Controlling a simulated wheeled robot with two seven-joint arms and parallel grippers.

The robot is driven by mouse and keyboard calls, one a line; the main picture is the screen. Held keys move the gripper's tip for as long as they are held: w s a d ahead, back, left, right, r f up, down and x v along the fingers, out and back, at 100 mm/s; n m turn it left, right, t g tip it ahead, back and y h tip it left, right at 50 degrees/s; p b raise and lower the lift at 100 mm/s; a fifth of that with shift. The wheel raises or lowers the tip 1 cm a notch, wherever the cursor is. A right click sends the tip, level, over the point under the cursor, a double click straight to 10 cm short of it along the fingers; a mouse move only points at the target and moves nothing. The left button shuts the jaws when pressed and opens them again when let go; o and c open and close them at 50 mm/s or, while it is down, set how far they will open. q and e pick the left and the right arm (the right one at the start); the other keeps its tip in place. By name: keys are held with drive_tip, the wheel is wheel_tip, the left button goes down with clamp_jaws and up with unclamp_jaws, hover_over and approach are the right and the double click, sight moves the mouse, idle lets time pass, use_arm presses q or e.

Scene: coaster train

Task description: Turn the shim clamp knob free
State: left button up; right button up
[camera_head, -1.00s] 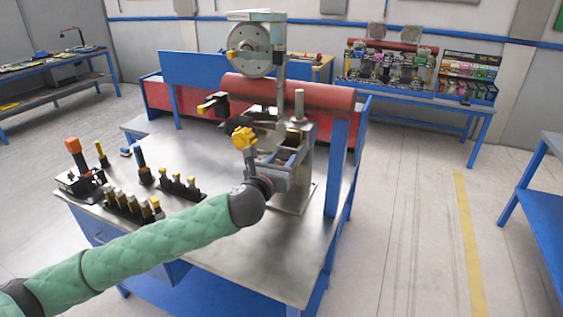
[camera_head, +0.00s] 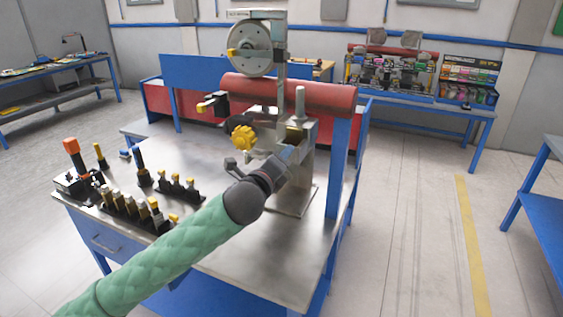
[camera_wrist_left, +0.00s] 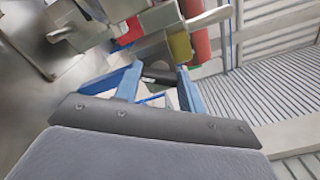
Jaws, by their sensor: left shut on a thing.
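The machine (camera_head: 312,160) stands on the bench with a large wheel on top and a lobed yellow knob (camera_head: 243,137) on its left side. My left gripper (camera_head: 296,146) reaches the machine's front, right of the yellow knob and apart from it. In the left wrist view its blue fingers (camera_wrist_left: 160,80) close on a small dark part (camera_wrist_left: 160,74), which seems to be the shim clamp knob. An olive-yellow block (camera_wrist_left: 180,46) sits just beyond the fingertips. In the head view my gripper hides most of the gripped part. My right gripper is out of view.
The steel bench top (camera_head: 265,262) is clear at the front. Holders with several yellow-capped tools (camera_head: 130,207) and an orange-topped tool (camera_head: 72,150) stand at its left. A red roller (camera_head: 325,95) lies behind the machine, and a blue post (camera_head: 338,165) stands to the right.

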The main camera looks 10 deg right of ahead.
use_arm(q)
drive_tip(key=shift+n+b, duration=0.5)
drive_tip(key=shift+n, duration=3.1)
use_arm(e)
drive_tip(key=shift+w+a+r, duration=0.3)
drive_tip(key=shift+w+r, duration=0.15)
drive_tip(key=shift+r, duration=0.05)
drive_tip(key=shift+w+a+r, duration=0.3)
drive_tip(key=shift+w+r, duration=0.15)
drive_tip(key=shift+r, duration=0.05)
use_arm(q)
drive_tip(key=shift+w, duration=0.1)
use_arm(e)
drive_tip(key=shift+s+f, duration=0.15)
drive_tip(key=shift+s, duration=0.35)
use_arm(q)
drive_tip(key=o, duration=1)
drive_tip(key=shift+a+f, duration=0.1)
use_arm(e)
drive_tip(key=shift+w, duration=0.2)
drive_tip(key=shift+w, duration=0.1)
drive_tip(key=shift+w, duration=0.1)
